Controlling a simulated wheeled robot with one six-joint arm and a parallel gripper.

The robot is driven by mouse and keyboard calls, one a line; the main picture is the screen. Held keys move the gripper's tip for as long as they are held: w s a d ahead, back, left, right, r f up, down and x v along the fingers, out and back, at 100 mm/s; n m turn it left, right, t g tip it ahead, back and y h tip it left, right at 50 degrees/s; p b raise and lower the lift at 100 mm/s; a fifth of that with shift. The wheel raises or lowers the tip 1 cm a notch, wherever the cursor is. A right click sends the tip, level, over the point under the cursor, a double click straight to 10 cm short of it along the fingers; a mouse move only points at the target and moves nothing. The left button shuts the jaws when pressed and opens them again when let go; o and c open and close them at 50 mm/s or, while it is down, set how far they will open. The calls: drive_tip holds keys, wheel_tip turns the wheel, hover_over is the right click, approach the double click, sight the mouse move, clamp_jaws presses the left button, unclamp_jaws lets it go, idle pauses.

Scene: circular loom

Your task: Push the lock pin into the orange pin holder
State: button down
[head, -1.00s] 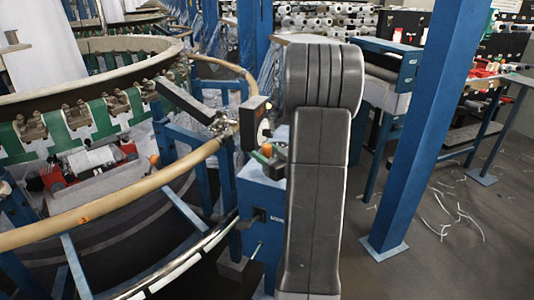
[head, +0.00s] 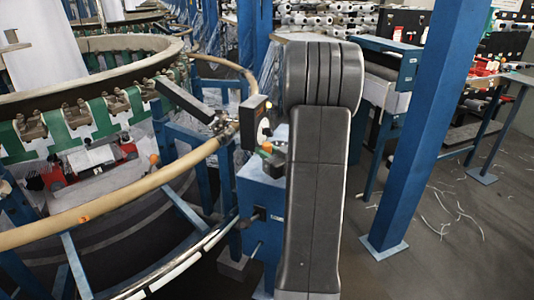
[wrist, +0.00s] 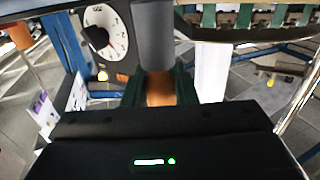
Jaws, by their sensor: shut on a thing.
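My gripper's green fingers (wrist: 160,88) are shut on an orange piece (wrist: 160,90) in the wrist view. A thick grey cylinder (wrist: 154,35) stands just beyond it, in line with the fingers, and hides its far end. I cannot tell whether the orange piece is the pin holder or part of the lock pin, or whether it touches the cylinder. In the head view a small orange spot (head: 266,147) shows by the dark box, left of my arm. My arm hides most of the gripper there.
A round white dial (wrist: 105,33) on a dark panel is close on the left in the wrist view. The loom's wooden ring (head: 120,198) curves past on the left. A blue post (head: 425,120) stands right of my arm. Floor (head: 480,230) at right has loose strands.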

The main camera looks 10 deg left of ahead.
drive_tip(key=shift+r, duration=0.45)
drive_tip(key=shift+r, duration=0.15)
wheel_tip(320, 180, up, 6)
drive_tip(key=p, duration=0.4)
